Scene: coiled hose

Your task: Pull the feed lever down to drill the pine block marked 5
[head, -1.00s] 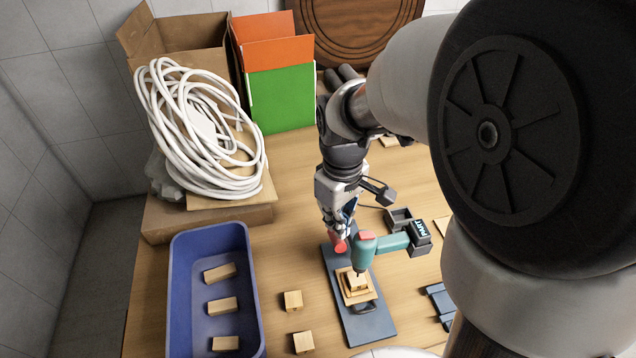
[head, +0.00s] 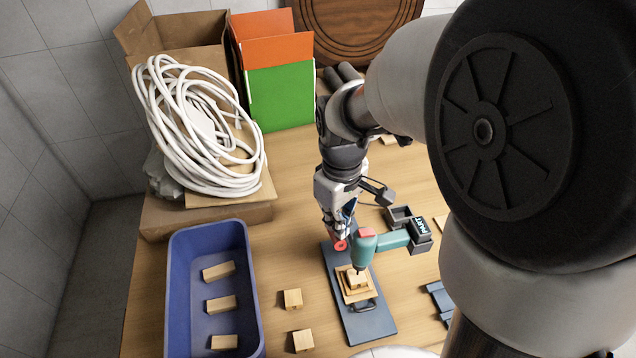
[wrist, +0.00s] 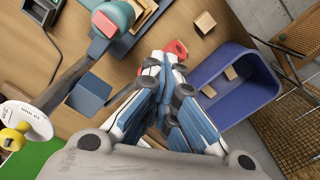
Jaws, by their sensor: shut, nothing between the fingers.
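A teal drill (head: 366,250) stands in a press on a blue-grey base plate (head: 372,328). The drill also shows in the wrist view (wrist: 117,14). A pine block (head: 356,281) sits under the drill on a wooden holder; no number is readable on it. The red end of the feed lever (head: 341,245) is left of the drill and shows in the wrist view (wrist: 176,47). My gripper (head: 340,234) is shut and empty, right beside the red end. In the wrist view its fingertips are next to it; I cannot tell whether they touch.
A blue bin (head: 252,290) at left holds several pine blocks. Two loose blocks (head: 293,299) (head: 303,341) lie between bin and press. A coiled white hose (head: 185,130) lies on cardboard behind the bin. A dark open box (head: 400,217) stands right of the gripper.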

